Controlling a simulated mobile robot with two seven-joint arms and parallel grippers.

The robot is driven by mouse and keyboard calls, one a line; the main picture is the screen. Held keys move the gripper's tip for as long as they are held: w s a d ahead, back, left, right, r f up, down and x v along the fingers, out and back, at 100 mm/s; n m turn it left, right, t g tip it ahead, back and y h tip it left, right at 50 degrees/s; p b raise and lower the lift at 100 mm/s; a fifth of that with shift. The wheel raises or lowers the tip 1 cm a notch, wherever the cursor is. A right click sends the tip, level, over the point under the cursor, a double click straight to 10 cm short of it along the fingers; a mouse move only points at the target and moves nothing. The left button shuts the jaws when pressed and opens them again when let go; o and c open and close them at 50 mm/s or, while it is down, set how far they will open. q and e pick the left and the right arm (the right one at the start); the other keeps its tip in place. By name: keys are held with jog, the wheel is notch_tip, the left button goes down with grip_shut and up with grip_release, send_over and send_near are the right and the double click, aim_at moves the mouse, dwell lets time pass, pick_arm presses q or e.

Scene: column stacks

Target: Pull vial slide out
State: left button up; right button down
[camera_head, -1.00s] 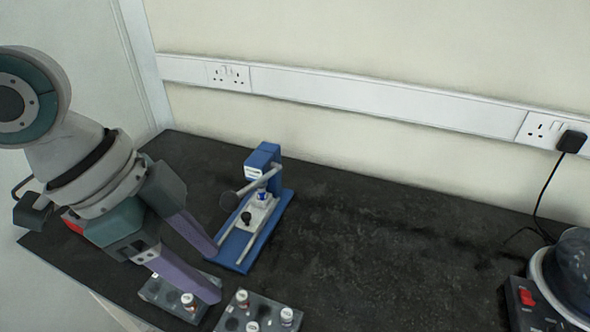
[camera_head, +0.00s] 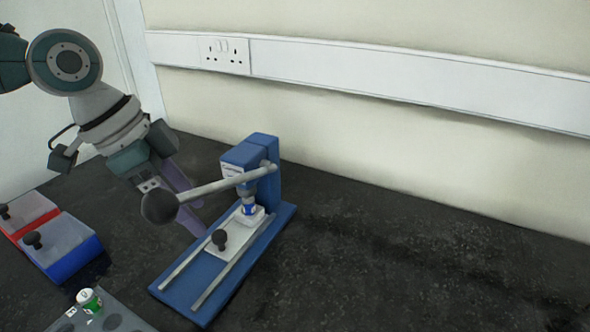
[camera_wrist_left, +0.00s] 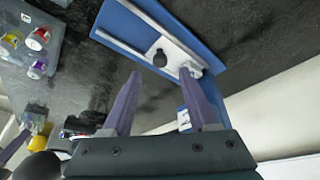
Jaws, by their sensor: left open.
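The vial slide is a pale plate (camera_head: 234,238) with a black knob (camera_head: 220,238), lying on two rails of the blue press (camera_head: 190,296). A small blue and white vial (camera_head: 249,207) stands on the slide's far end, under the press head. The slide and its knob (camera_wrist_left: 160,58) also show in the left wrist view. My left gripper (camera_head: 190,212) is open, left of the slide and partly hidden behind the press lever (camera_head: 215,187). In the left wrist view its fingers (camera_wrist_left: 158,88) are apart with nothing between them. The knob shows beyond the fingertips.
A red box (camera_head: 28,213) and a blue box (camera_head: 66,248), both grey-topped and knobbed, stand at left. A grey rack (camera_head: 107,312) with a green and white vial (camera_head: 89,299) is at the front. The dark bench (camera_head: 420,270) right of the press is clear.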

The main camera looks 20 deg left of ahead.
aim_at(216, 235)
pick_arm(q)
jog(key=b+x, duration=0.1)
jog(key=x, duration=0.4)
jog(key=shift+d+f, duration=0.1)
jog(key=shift+f, duration=0.1)
grip_shut()
dwell(1.2)
